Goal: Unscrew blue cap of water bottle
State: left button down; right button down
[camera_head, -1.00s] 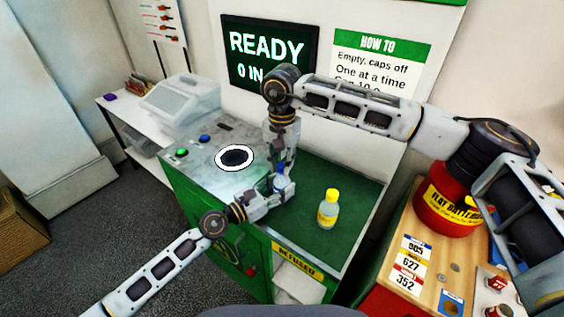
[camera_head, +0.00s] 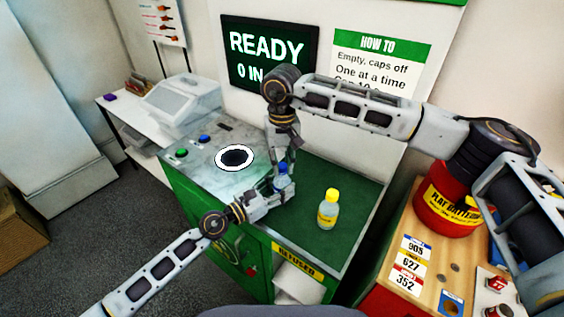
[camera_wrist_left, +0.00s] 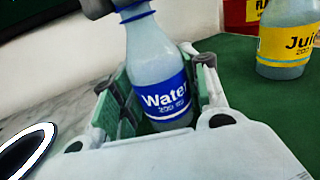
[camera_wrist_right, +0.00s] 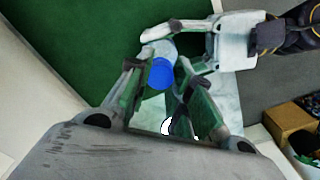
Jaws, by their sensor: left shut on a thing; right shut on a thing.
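The water bottle (camera_wrist_left: 158,70) has a blue "Water" label and stands slightly tilted in the left wrist view. My left gripper (camera_head: 280,190) is shut around its lower body. The blue cap (camera_wrist_right: 161,73) shows in the right wrist view between the fingertips of my right gripper (camera_wrist_right: 163,62), which is shut on it from above. In the head view the bottle (camera_head: 283,182) is small and partly hidden by both grippers. The bottle's top is hidden by a dark fingertip in the left wrist view, so I cannot tell how the cap sits on the neck.
A juice bottle (camera_head: 328,210) with a yellow cap stands on the green mat (camera_head: 340,180) to the right. A round white-rimmed hole (camera_head: 222,165) is in the grey counter to the left. A red container (camera_head: 437,212) stands on the wooden surface at right.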

jog(key=c, duration=1.3)
grip_release()
jog(key=shift+r, duration=0.1)
jog(key=shift+r, duration=2.15)
